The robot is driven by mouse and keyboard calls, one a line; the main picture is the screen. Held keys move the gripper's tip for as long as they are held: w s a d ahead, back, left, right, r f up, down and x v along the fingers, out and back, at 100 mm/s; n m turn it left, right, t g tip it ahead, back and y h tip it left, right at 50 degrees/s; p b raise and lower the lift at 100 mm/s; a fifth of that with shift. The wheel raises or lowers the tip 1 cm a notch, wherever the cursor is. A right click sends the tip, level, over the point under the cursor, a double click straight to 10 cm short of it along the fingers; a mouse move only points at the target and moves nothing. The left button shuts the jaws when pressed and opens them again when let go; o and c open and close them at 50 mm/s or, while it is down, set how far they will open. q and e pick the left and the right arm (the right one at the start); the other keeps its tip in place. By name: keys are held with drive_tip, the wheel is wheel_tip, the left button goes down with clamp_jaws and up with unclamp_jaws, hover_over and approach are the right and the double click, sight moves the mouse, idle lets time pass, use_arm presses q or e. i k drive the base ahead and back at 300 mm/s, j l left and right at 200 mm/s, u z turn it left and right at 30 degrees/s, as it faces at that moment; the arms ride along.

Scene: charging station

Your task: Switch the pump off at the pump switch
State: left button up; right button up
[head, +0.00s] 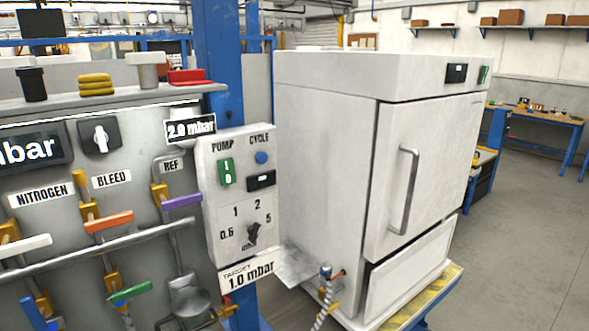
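The pump switch (226,171) is a green rocker marked I and 0, under the word PUMP on a pale control box (212,214) left of centre in the head view. I cannot tell from its face which side is pressed in. A blue round CYCLE button (261,158) sits to its right, above a small dark display (261,180). A dark selector knob (252,233) with marks 0.5, 1, 2 and 5 is lower on the box. Neither of my grippers is in view.
Left of the box, a grey panel (150,140) carries colored valve levers and a horizontal rail (95,251). A white oven-like cabinet (325,170) stands close on the right. A TARGET 1.0 mbar label (248,276) hangs below the box. Open floor (520,230) lies far right.

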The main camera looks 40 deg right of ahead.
sight(226, 167)
drive_tip(key=z, duration=0.75)
